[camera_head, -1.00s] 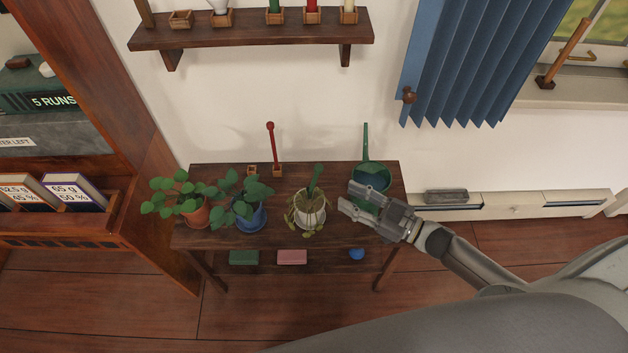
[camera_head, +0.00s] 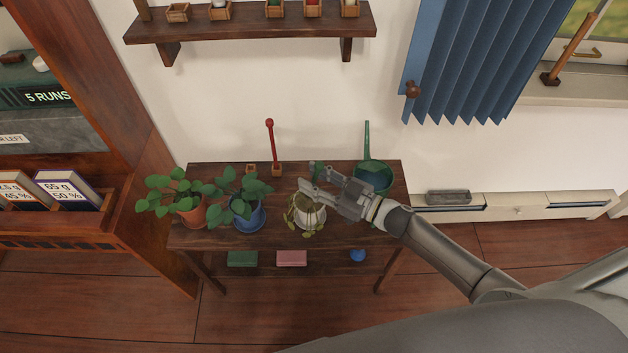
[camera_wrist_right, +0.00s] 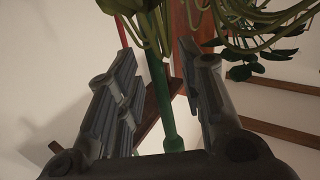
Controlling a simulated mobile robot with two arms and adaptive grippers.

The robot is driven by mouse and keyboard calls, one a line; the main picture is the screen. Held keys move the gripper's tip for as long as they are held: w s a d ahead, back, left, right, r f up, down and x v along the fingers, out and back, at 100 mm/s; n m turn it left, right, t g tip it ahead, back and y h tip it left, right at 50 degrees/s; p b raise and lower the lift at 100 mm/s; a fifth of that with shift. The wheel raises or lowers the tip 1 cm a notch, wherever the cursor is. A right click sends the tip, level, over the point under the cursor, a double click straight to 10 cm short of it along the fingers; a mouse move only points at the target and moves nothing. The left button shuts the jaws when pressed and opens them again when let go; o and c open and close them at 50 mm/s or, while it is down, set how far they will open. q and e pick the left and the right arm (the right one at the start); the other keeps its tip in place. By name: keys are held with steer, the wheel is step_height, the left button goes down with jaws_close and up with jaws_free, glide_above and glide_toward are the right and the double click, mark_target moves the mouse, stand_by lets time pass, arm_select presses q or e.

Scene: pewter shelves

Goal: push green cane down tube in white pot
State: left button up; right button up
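The white pot (camera_head: 310,216) stands on the wooden table, with a drooping plant in it. The top of the green cane (camera_head: 317,167) shows above the pot in the head view; my right gripper hides much of its lower part. In the right wrist view the green cane (camera_wrist_right: 160,95) runs between the two fingers of my right gripper (camera_wrist_right: 155,100), with gaps visible on both sides. My right gripper (camera_head: 322,183) is open around the cane, above the pot. The tube in the pot cannot be made out. My left gripper is not in view.
A green watering can (camera_head: 374,180) stands just right of my right gripper. A blue pot (camera_head: 249,219) and a terracotta pot (camera_head: 194,214) with leafy plants stand to the left. A red cane (camera_head: 271,145) stands in a small wooden holder behind.

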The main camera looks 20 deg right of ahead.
jaws_close()
stand_by(0.3)
step_height(320, 180, up, 10)
steer(key=shift+f+p, duration=0.25)
steer(key=shift+p, duration=0.85)
steer(key=shift+r, duration=0.15)
steer(key=shift+w+a+f+g+p, duration=0.1)
steer(key=shift+w+f+g+p, duration=0.1)
steer(key=shift+f+g+p, duration=0.25)
steer(key=f+p, duration=0.1)
steer(key=f+g+p, duration=0.1)
steer(key=f, duration=0.1)
steer(key=shift+w+a+h, duration=0.15)
steer(key=shift+w+h, duration=0.25)
steer(key=shift+w+f+g, duration=0.1)
steer(key=shift+f+g, duration=0.15)
steer(key=shift+f, duration=0.55)
